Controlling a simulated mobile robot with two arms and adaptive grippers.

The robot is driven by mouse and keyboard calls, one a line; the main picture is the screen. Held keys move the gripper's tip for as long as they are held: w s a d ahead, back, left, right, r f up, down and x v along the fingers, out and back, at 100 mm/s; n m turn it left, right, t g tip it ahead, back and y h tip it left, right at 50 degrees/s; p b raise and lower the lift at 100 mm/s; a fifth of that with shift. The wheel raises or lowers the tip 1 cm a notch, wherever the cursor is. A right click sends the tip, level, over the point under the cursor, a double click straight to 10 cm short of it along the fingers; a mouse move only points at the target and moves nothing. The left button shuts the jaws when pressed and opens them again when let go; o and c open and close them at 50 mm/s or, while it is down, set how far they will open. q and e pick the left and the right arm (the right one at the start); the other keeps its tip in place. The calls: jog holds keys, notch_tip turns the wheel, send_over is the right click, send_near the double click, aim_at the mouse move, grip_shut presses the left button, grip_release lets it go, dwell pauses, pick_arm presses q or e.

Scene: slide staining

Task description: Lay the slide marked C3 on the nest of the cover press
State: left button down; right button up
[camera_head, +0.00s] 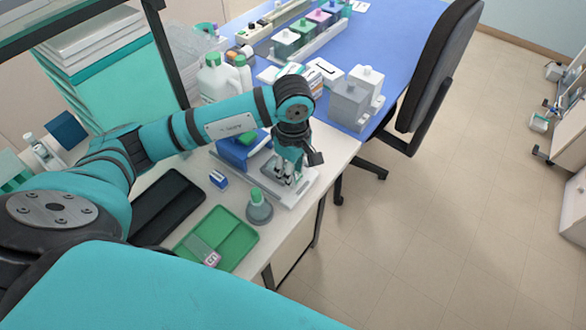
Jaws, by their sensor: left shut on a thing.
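My left gripper (284,180) reaches in from the left and points down over a pale grey plate-like base (300,192), which looks like the cover press. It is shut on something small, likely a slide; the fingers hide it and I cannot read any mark. The nest is mostly hidden under the gripper, so I cannot tell whether the held thing touches it. A slide with a pale, pinkish label (212,258) lies in the green tray (236,232); its mark is too small to read. My right gripper is not in view.
A grey bottle with a green cap (259,208) stands between the green tray and the press. A black tray (167,205) and small blue item (218,179) lie left. A black chair (433,70) stands right.

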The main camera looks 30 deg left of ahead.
pick_arm(q)
jog(key=shift+s+d+f+b, duration=0.1)
jog(key=shift+s+f+b, duration=0.25)
jog(key=shift+f+b, duration=0.25)
dwell(1.2)
jog(key=c, duration=1.2)
grip_release()
jog(key=o, duration=0.3)
jog(key=shift+w+f, duration=0.1)
jog(key=shift+w, duration=0.05)
jog(key=shift+o, duration=0.2)
jog(key=shift+w, duration=0.1)
jog(key=shift+r, duration=0.2)
jog(key=shift+r, duration=0.15)
notch_tip(320, 180, up, 12)
